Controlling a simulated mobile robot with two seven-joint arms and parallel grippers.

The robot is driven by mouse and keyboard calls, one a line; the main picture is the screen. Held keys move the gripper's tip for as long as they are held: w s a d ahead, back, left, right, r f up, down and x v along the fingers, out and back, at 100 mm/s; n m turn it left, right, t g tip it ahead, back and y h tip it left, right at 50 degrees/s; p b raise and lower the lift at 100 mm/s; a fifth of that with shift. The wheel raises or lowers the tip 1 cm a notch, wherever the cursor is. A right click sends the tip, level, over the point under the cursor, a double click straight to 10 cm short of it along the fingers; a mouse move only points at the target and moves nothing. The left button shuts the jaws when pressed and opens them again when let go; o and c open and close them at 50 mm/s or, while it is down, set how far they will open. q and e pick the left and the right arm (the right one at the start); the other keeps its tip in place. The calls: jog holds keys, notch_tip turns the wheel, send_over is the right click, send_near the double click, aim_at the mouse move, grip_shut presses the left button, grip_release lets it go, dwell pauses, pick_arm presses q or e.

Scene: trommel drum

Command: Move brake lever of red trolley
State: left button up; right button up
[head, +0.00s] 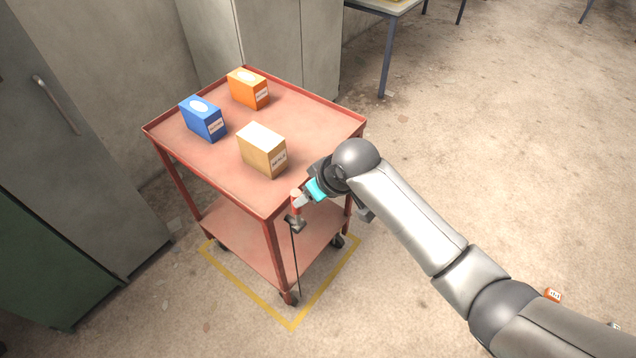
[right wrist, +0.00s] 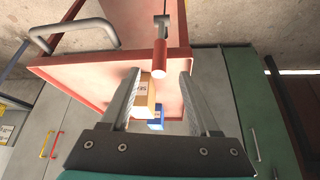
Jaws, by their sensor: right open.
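The red trolley (head: 310,138) stands on the floor in the head view, with its brake lever at the near corner. The lever's red grip (head: 296,196) sits above a dark bracket (head: 295,222), from which a thin rod runs down towards a wheel. My right gripper (head: 301,201) is at the lever grip. In the right wrist view, the red grip (right wrist: 159,55) lies ahead between the two spread fingertips (right wrist: 159,76), without visible finger contact on either side. The exact depth between them is unclear. My left gripper is not in view.
A blue box (head: 203,120), an orange box (head: 248,89) and a tan box (head: 262,150) stand on the trolley's top. A yellow outline (head: 325,290) surrounds the trolley on the floor. Cabinets (head: 75,130) stand left and behind. The floor at right is mostly clear.

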jog(key=v, duration=0.4)
jog(key=shift+d+r+p, duration=0.1)
jog(key=shift+p, duration=0.2)
dwell(0.5)
jog(key=s+d+f+m+h+b, duration=0.1)
jog(key=s+d+f+m+b, duration=0.2)
jog(key=f, duration=0.7)
jog(key=s+d+f+b, duration=0.2)
jog(key=s+d+f, duration=0.15)
jog(key=f, duration=0.75)
jog(key=s+d+f+m+h+b, duration=0.15)
jog(key=d+f, duration=0.25)
jog(key=f, duration=0.6)
jog(key=s+d+f+g+b, duration=0.1)
jog(key=s+d+f+b, duration=0.1)
jog(key=s+f, duration=0.4)
jog(key=s+d+f+m+g+h+b, duration=0.1)
jog(key=s+d+f, duration=0.3)
jog(key=s, duration=1.1)
jog(key=s+d+f+g+b, duration=0.1)
jog(key=s+d+f+b, duration=0.2)
jog(key=s+f, duration=0.7)
jog(key=shift+s+m, duration=0.35)
jog(key=shift+s, duration=0.45)
